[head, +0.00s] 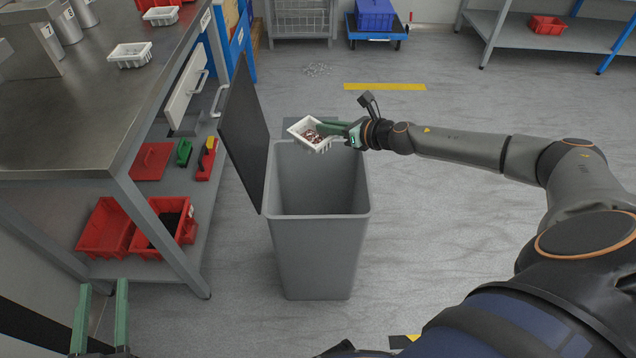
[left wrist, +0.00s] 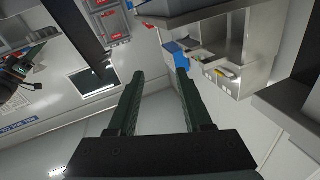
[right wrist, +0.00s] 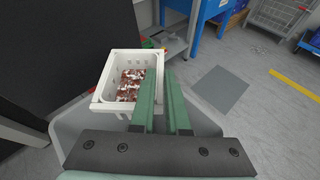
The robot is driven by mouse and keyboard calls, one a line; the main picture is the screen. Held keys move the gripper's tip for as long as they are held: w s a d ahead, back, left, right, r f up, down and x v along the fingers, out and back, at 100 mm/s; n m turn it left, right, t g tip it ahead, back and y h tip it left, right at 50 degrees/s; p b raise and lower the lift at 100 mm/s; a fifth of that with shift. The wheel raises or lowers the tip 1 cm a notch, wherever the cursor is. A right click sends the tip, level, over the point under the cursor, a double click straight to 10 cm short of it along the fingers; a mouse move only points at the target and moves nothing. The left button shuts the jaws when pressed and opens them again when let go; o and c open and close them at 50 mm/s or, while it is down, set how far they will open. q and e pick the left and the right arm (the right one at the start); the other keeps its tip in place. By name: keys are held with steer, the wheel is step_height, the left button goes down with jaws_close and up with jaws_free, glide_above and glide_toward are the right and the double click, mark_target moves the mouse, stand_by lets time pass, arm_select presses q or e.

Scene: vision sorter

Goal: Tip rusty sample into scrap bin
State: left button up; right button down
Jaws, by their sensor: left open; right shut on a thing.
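My right gripper (head: 338,129) is shut on the wall of a small white tray (head: 296,127) and holds it above the back part of the scrap bin's opening. The tray holds reddish-brown rusty pieces (head: 313,137), and it is slightly tilted in the head view. The right wrist view shows the tray (right wrist: 150,58) with the rusty pieces (right wrist: 130,84) spread on its floor. The grey scrap bin (head: 318,250) stands on the floor with its dark lid (head: 243,130) swung up on the left. The inside that I see looks empty. My left gripper (head: 101,290) is open and empty at the lower left.
A metal workbench (head: 90,110) stands on the left with white trays (head: 130,54) on top. Its lower shelf holds red bins (head: 104,228). A blue cart (head: 376,35) and a shelf rack (head: 550,35) stand at the back. The floor right of the bin is clear.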

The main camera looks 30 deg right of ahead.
arm_select(q)
steer(key=r+m+t+h+b, duration=0.1)
steer(key=b, duration=0.2)
steer(key=s+d+r+t+h+b, duration=0.1)
steer(key=b, duration=0.2)
steer(key=shift+s+r+m+t, duration=0.1)
steer(key=shift+r+m+t, duration=0.1)
steer(key=shift+m+t, duration=0.15)
arm_select(e)
steer(key=d+f, duration=0.6)
steer(key=d, duration=0.7)
steer(key=shift+f, duration=0.15)
